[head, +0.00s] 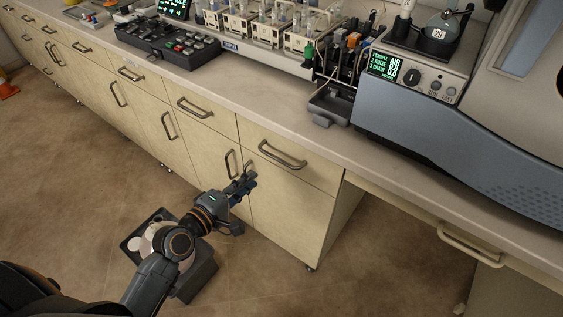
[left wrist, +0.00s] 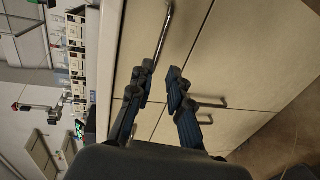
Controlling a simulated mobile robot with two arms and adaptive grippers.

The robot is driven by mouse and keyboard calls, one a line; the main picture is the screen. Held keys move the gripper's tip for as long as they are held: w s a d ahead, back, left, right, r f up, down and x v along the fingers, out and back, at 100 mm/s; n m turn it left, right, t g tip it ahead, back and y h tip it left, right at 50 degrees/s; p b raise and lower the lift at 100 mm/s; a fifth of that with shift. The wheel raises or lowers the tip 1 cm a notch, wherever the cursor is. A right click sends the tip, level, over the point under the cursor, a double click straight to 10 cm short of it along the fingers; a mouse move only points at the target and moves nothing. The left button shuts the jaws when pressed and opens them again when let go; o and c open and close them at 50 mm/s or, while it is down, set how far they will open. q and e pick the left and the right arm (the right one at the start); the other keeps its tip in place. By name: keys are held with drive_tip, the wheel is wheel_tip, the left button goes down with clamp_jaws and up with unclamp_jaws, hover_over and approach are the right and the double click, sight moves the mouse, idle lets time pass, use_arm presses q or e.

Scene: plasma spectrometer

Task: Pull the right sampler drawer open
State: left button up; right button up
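The rightmost drawer front (head: 300,169) of the cabinet run below the sampler racks is closed, with a dark bar handle (head: 282,154). This drawer handle appears to be the long bar in the left wrist view (left wrist: 165,35). My left gripper (head: 244,184) is in front of the doors, below and left of that handle in the head view. Its two fingers (left wrist: 163,77) are apart with nothing held between them; the bar lies beyond the fingertips. My right gripper is not in view.
A neighbouring closed drawer (head: 200,108) is to the left. Two door handles (head: 230,162) (head: 248,168) are close to my gripper. Sampler racks (head: 265,35) and a grey instrument (head: 440,130) stand on the counter. A bin (head: 190,277) stands on the floor near my arm.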

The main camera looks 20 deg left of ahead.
sight(277, 159)
use_arm(q)
drive_tip(key=x, duration=1.2)
drive_tip(key=shift+w+d+f, duration=0.15)
drive_tip(key=shift+w, duration=0.15)
clamp_jaws()
